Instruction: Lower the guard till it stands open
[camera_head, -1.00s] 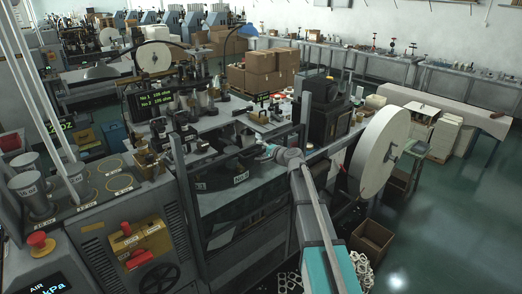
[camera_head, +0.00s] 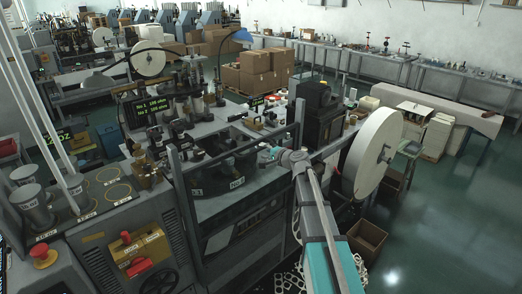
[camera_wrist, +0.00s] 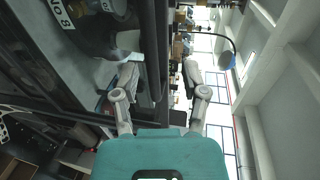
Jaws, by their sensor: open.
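The guard (camera_head: 240,143) is a dark barred frame at the front of the machine in the head view. Its top bar runs between two uprights, in front of the No.2 station. My gripper (camera_head: 274,154) is by the right end of this bar, with my arm reaching in from the lower right. In the wrist view my gripper (camera_wrist: 160,72) has its two fingers spread wide. Dark guard bars (camera_wrist: 155,45) run up the picture between the fingers, nearer the left one. I see no finger closed on a bar; contact cannot be told.
A large white reel (camera_head: 372,155) stands right of my arm. A control box with a red handle (camera_head: 137,252) and a red stop button (camera_head: 43,255) are at the left. An open carton (camera_head: 368,240) lies on the floor. Open floor (camera_head: 440,220) spreads at right.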

